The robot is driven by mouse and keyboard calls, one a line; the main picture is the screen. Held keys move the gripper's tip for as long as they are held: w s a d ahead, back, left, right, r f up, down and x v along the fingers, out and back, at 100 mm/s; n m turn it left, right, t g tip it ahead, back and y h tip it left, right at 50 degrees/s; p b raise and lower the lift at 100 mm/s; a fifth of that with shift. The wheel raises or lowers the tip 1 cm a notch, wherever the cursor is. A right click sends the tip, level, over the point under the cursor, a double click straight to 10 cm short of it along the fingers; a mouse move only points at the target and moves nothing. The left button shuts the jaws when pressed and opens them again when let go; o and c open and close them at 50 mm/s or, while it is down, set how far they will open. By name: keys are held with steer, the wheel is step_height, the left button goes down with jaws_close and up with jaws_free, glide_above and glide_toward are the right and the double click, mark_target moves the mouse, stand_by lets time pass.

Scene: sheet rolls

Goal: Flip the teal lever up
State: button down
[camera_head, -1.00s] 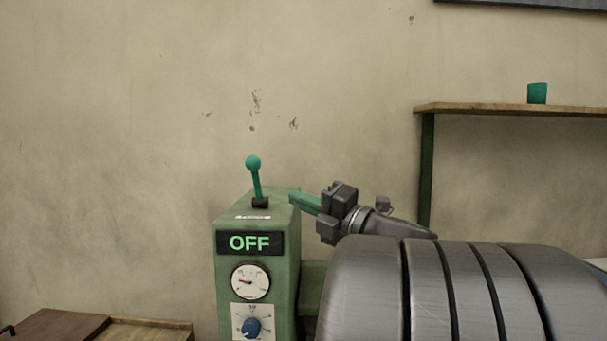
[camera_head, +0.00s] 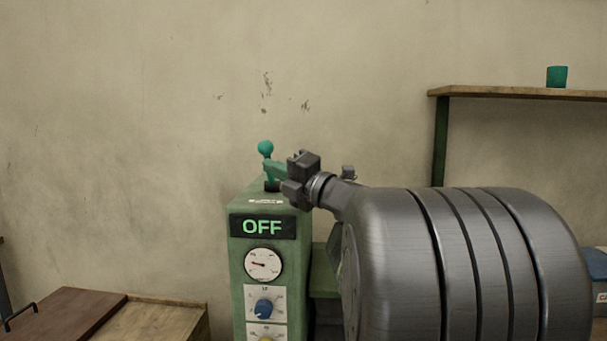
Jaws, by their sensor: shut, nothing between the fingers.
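The teal lever (camera_head: 266,149) has a round knob and stands up from the top of a green control box (camera_head: 236,270). It looks nearly upright. The box's display (camera_head: 263,226) reads OFF in green letters. My gripper (camera_head: 272,169) is shut and empty, with teal fingers pointing left. The fingertips overlap the lever's shaft just below the knob; whether they touch it I cannot tell. The lower shaft is partly hidden behind the fingers.
Below the display are a gauge (camera_head: 263,265) and a blue knob (camera_head: 264,308). A wooden shelf (camera_head: 520,93) with a teal cup (camera_head: 557,77) is at the right. A brown lidded box (camera_head: 70,315) lies lower left. The wall above the lever is clear.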

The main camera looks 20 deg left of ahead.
mark_target(269, 144)
steer(key=shift+w+a+r+p, duration=0.1)
steer(key=shift+w+a+r, duration=0.15)
steer(key=shift+w, duration=0.3)
steer(key=shift+w+a+r+p, duration=0.15)
steer(key=shift+w+a+r, duration=0.1)
steer(key=shift+w, duration=0.3)
steer(key=shift+w+a+r+p, duration=0.15)
steer(key=shift+w+r, duration=0.1)
steer(key=shift+w, duration=0.3)
steer(key=shift+r, duration=0.1)
steer(key=p, duration=0.1)
steer(key=r+p, duration=0.1)
steer(key=shift+w+r+m+h+p, duration=0.15)
steer(key=shift+w+m+h+p, duration=0.15)
steer(key=shift+m, duration=0.1)
steer(key=p, duration=0.1)
steer(key=r+m+p, duration=0.1)
steer(key=p, duration=0.1)
steer(key=shift+w+a+r+h, duration=0.1)
steer(key=shift+w+a+h, duration=0.05)
steer(key=shift+w+h, duration=0.2)
steer(key=w+a+r+m+h+p, duration=0.1)
steer(key=w+a+r+m+p, duration=0.1)
steer(key=w+p, duration=0.8)
steer(key=shift+w+a+r, duration=0.3)
steer(key=shift+w+r, duration=0.15)
steer(key=shift+r, duration=0.1)
